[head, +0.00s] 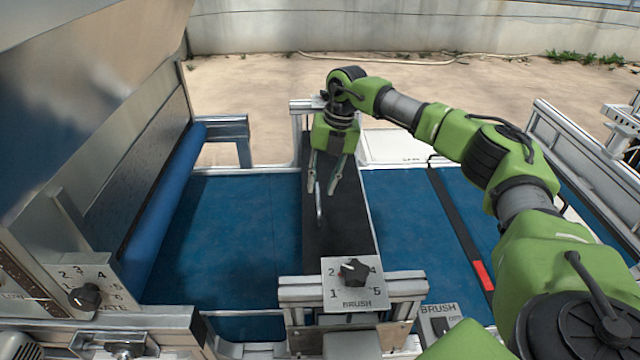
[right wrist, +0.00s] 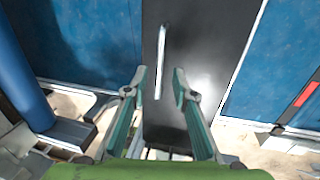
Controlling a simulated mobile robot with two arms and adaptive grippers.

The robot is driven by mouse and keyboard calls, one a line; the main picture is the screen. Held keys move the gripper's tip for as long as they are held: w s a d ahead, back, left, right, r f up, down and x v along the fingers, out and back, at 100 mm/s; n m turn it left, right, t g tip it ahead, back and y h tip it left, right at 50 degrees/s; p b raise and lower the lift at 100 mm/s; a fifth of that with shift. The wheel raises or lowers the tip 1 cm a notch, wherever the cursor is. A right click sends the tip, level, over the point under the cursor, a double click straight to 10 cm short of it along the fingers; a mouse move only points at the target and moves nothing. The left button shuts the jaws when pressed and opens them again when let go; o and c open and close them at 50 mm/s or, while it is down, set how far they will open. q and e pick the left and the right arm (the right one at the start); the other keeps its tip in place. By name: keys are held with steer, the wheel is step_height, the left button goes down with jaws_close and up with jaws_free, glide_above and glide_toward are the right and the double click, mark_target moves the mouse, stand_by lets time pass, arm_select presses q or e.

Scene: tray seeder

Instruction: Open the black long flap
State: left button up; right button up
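The black long flap (head: 345,235) is a dark strip lying across the blue belt, between the far frame and the brush dial. A thin silver handle (head: 319,205) stands on it. The flap (right wrist: 205,50) and its handle (right wrist: 162,50) also show in the right wrist view. My right gripper (head: 322,190) is open, pointing down over the flap. In the right wrist view, the lower end of the handle appears between the fingertips (right wrist: 159,71); I see no contact, and the height gap is hard to tell. My left gripper is not in view.
A brush dial (head: 354,270) on a metal bracket stands at the flap's near end. A blue roller (head: 165,215) and metal hopper are at left. A black bar with a red mark (head: 483,274) crosses the belt at right. Blue belt (head: 235,230) lies on both sides.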

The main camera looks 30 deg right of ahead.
steer(key=shift+a+f, duration=0.15)
steer(key=shift+f, duration=0.35)
steer(key=shift+w+a+f, duration=0.1)
steer(key=shift+f, duration=0.5)
jaws_close()
steer(key=shift+r, duration=0.1)
